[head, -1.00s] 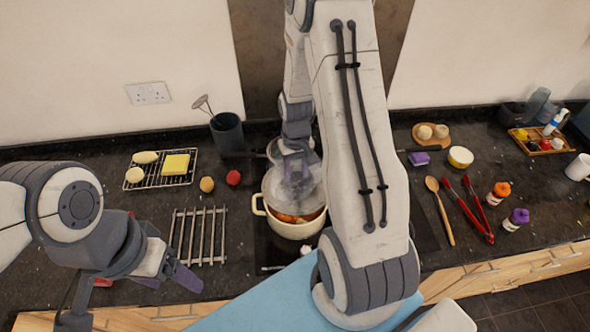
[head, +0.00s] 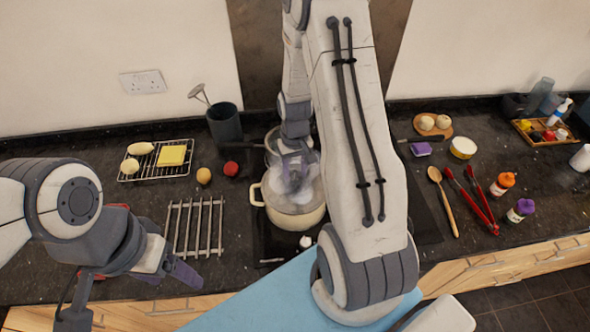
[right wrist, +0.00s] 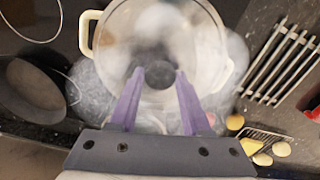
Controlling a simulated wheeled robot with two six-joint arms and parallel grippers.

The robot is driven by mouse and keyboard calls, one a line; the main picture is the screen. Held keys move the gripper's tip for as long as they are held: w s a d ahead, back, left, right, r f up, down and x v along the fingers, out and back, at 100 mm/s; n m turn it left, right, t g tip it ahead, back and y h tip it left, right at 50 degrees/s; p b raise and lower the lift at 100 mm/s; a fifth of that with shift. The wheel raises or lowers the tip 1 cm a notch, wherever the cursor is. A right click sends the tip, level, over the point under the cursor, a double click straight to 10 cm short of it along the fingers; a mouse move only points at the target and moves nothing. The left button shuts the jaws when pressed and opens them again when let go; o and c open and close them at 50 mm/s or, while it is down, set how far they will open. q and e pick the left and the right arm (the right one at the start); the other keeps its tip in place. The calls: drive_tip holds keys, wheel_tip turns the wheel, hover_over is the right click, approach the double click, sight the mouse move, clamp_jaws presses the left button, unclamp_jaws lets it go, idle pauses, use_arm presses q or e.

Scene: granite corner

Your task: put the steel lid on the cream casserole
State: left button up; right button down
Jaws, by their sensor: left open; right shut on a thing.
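The cream casserole (head: 292,222) stands on the dark hob in the head view, partly behind my right arm. The steel lid (head: 311,192) lies level over its mouth and hides the food; steam blurs the rim, so I cannot tell if it is fully seated. My right gripper (head: 292,182) is above the casserole, shut on the lid's dark knob. In the right wrist view the knob (right wrist: 160,74) is between the purple fingertips, and the lid (right wrist: 198,50) looks roughly centred inside the casserole's rim. My left gripper (head: 170,273) is open and empty near the counter's front edge.
A steel trivet (head: 195,228) lies left of the casserole. A wire rack (head: 150,172) with food and a dark utensil pot (head: 224,122) stand behind. A dark pan (right wrist: 32,90) is beside the casserole. A wooden spoon (head: 447,212) and red tongs (head: 472,200) lie right.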

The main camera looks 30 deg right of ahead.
drive_tip(key=shift+f+b, duration=0.35)
drive_tip(key=shift+f, duration=0.15)
idle(0.8)
unclamp_jaws()
idle(0.4)
drive_tip(key=shift+r, duration=0.15)
wheel_tip(320, 180, up, 7)
drive_tip(key=p, duration=0.6)
idle(0.8)
